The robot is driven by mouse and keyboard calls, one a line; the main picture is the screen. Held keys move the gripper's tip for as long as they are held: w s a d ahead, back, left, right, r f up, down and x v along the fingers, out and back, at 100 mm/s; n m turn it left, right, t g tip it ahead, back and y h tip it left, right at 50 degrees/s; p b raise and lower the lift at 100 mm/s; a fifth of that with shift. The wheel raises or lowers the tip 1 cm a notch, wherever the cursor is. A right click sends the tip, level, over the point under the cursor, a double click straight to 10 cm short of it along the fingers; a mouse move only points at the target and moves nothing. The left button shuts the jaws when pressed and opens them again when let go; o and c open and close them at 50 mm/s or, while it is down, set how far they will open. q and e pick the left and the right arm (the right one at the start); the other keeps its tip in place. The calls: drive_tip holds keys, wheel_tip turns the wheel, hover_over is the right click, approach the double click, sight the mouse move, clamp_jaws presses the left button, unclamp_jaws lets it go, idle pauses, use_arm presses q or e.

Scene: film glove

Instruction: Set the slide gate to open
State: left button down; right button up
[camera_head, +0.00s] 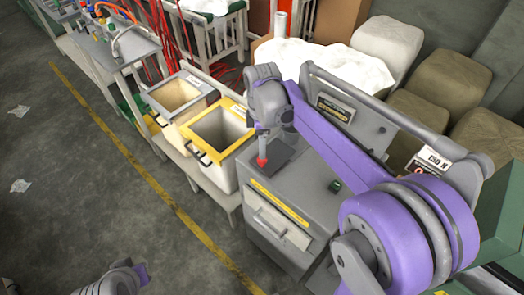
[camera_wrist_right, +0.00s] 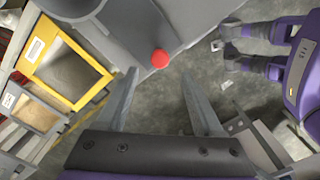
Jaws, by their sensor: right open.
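A grey cabinet machine (camera_head: 283,212) stands at the centre of the head view, with a yellow label strip and a pull handle on its front. A red knob (camera_head: 262,162) sits at its top near the yellow-rimmed bin. My right gripper (camera_head: 264,143) is above the knob, and its arm partly hides the machine. In the right wrist view the right gripper (camera_wrist_right: 159,76) is open, and the red knob (camera_wrist_right: 160,58) shows just beyond and between its fingertips, not gripped. Part of my left arm (camera_head: 115,280) shows at the lower left; its fingers are unclear. I cannot tell the gate's position.
A yellow-rimmed bin (camera_head: 215,177) and a cream bin (camera_head: 183,112) stand left of the machine. A STOPPED sign (camera_head: 336,109) is on the panel behind. Bulky sacks (camera_head: 440,80) fill the back right. The floor at left is mostly clear.

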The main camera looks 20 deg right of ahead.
wheel_tip(320, 180, up, 4)
drive_tip(key=shift+r, duration=0.2)
idle(0.4)
drive_tip(key=s+a+f+m+t, duration=0.2)
drive_tip(key=s+f+m, duration=0.2)
drive_tip(key=s, duration=0.5)
drive_tip(key=s+a+f+m+t, duration=0.2)
drive_tip(key=s+f+m, duration=0.3)
drive_tip(key=s+m, duration=0.4)
drive_tip(key=shift+a+m+t, duration=0.3)
drive_tip(key=shift+a+t, duration=0.05)
drive_tip(key=shift+t, duration=0.45)
